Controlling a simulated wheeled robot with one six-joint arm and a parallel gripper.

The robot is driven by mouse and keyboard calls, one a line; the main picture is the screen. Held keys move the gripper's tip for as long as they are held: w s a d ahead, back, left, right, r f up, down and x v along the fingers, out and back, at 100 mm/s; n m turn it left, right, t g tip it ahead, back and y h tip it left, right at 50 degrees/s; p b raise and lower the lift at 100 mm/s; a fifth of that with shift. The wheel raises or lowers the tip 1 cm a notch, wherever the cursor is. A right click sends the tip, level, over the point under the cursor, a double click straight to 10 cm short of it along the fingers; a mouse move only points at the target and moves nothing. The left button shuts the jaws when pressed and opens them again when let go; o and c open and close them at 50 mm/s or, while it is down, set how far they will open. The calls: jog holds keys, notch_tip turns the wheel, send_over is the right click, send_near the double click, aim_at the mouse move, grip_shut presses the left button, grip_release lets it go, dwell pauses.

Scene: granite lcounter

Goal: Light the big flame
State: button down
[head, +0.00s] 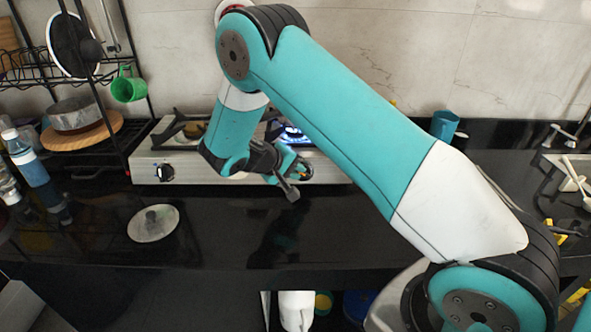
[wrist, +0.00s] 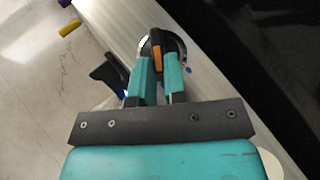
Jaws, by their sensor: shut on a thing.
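The stove (head: 143,165) is a pale metal gas stove against the back wall, with a dark left knob (head: 163,173) on its front. A blue flame (head: 292,134) shows on the right burner, partly behind my arm; its full size is hidden. My gripper (head: 300,172) is at the right part of the stove front. In the wrist view, its teal fingers (wrist: 160,75) are shut on the right knob (wrist: 156,43), which has an orange mark. The arm and gripper hide this knob in the head view.
A round lid (head: 153,223) lies on the black counter (head: 225,225) in front of the stove. A rack (head: 100,75) with a pot (head: 75,114) and a green cup (head: 128,86) stands left. A blue cup (head: 444,125) is at the back right. Bottles stand far left.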

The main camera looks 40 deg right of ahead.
jog(key=c, duration=1.2)
grip_release()
jog(key=shift+o, duration=0.2)
jog(key=b+v, duration=0.2)
jog(key=v, duration=1.5)
jog(key=shift+s+a+r, duration=0.1)
jog(key=shift+a, duration=0.05)
jog(key=s+a+r+n+y, duration=0.2)
jog(key=s+a+y, duration=0.1)
jog(key=s, duration=0.6)
jog(key=s+a+r+n+y, duration=0.3)
jog(key=s+y, duration=0.3)
jog(key=s, duration=0.4)
jog(key=s+a+r+n+y, duration=0.2)
jog(key=s+y, duration=0.3)
jog(key=s, duration=0.4)
jog(key=shift+s+a+r+n+g, duration=0.2)
jog(key=shift+a+r+n+g, duration=0.15)
jog(key=shift+a+g, duration=0.1)
